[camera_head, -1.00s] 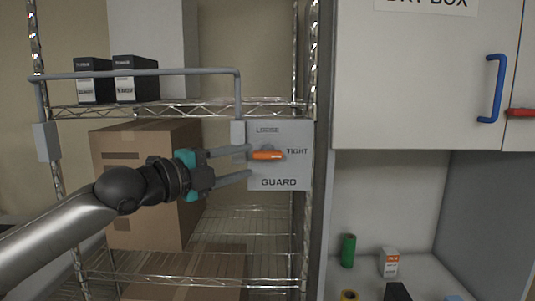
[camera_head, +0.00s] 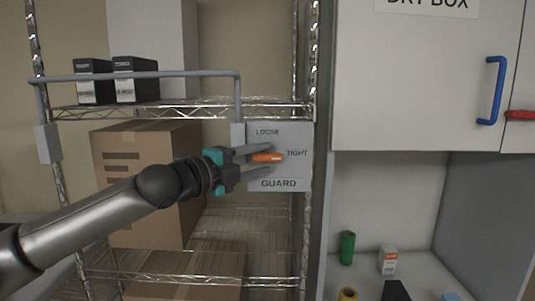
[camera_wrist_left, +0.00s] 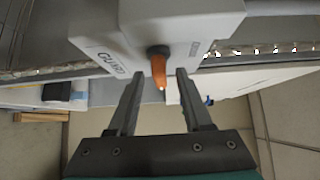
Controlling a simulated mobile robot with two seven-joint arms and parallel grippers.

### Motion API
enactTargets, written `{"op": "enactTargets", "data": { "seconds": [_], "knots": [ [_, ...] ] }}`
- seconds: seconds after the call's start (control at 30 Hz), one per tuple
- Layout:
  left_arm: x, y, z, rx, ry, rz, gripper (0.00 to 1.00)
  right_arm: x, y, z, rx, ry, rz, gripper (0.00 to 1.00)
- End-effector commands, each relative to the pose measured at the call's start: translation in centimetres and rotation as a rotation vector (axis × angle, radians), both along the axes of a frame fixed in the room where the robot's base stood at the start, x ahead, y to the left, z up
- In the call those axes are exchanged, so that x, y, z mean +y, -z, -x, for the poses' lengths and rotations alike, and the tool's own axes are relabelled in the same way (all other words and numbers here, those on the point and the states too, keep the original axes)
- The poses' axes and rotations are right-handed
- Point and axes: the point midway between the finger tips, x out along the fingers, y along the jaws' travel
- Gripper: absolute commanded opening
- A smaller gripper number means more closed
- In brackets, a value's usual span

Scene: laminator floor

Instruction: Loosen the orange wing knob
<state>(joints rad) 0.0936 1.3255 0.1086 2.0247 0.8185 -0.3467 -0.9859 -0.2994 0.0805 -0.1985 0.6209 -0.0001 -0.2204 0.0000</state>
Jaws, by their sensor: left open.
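The orange wing knob (camera_head: 267,157) sits on a grey plate (camera_head: 292,137) marked LOOSE, TIGHT and GUARD. The knob lies about level and its end points toward the TIGHT mark. My left gripper (camera_head: 270,158) is open, with one finger above and one below the knob in the head view. In the left wrist view the knob (camera_wrist_left: 158,70) shows between and just beyond the open fingertips (camera_wrist_left: 157,75); neither finger appears to touch it. My right gripper is not in view.
A grey guard bar (camera_head: 150,73) runs across the wire shelf, in front of two dark boxes (camera_head: 134,82). A large cardboard box (camera_head: 150,150) stands behind my left arm. A white cabinet (camera_head: 420,90) with a blue handle (camera_head: 493,90) is at right.

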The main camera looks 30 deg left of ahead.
Motion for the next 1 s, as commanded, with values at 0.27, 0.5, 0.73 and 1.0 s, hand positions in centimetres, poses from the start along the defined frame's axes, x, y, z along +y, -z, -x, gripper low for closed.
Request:
{"op": "enactTargets", "data": {
  "seconds": [0.27, 0.5, 0.73, 1.0],
  "knots": [
    [-0.1, -0.3, -1.5, -0.001, -0.004, 0.008, 0.50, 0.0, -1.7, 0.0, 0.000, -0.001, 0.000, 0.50],
    [-0.5, -0.1, -2.2, 0.001, 0.000, 0.003, 0.50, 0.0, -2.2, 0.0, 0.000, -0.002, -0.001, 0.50],
    [-0.6, 0.0, -2.3, 0.001, 0.001, 0.001, 0.50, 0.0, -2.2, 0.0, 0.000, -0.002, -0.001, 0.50],
    [-0.6, 0.0, -2.3, 0.001, 0.001, 0.002, 0.31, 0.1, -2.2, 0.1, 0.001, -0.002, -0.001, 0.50]
  ]
}}
